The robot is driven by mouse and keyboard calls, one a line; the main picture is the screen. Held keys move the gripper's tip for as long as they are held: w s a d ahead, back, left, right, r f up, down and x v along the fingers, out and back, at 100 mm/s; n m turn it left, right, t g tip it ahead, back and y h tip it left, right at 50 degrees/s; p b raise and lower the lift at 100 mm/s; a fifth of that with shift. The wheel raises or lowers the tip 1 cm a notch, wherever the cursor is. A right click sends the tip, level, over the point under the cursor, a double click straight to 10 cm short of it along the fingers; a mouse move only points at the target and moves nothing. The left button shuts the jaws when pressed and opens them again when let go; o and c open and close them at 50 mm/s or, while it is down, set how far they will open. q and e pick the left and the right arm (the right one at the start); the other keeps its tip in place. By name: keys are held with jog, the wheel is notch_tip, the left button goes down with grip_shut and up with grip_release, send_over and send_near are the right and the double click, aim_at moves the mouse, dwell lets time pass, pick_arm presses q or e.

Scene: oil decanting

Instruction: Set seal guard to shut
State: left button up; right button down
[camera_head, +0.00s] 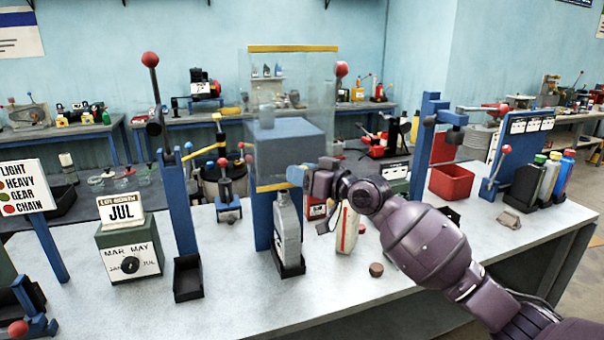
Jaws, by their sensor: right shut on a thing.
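The seal guard (292,85) is a clear panel with a yellow strip along its top and another at its bottom edge. It stands in front of a blue-grey block on a blue post. Its bottom edge is level with the top of a grey bottle (288,232), which stands upright in a black holder below and is largely uncovered. My right gripper (304,177) is at the guard's lower right corner, shut on a small blue handle (295,174) there. The fingertips are partly hidden. My left gripper is out of view.
A white and red container (347,229) and a small brown cap (376,269) are close to my right arm. A lever stand (182,215) and a green month box (129,250) are to the left. The front of the white table (240,310) is clear.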

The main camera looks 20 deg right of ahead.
pick_arm(q)
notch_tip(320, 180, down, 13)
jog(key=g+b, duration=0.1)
jog(key=b, duration=1.2)
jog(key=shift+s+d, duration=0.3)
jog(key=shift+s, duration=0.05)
pick_arm(e)
notch_tip(320, 180, down, 26)
jog(key=shift+r, duration=0.1)
jog(key=c, duration=0.9)
grip_release()
jog(key=shift+c, duration=0.2)
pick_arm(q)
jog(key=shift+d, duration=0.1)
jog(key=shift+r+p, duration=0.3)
pick_arm(e)
jog(key=v, duration=1.1)
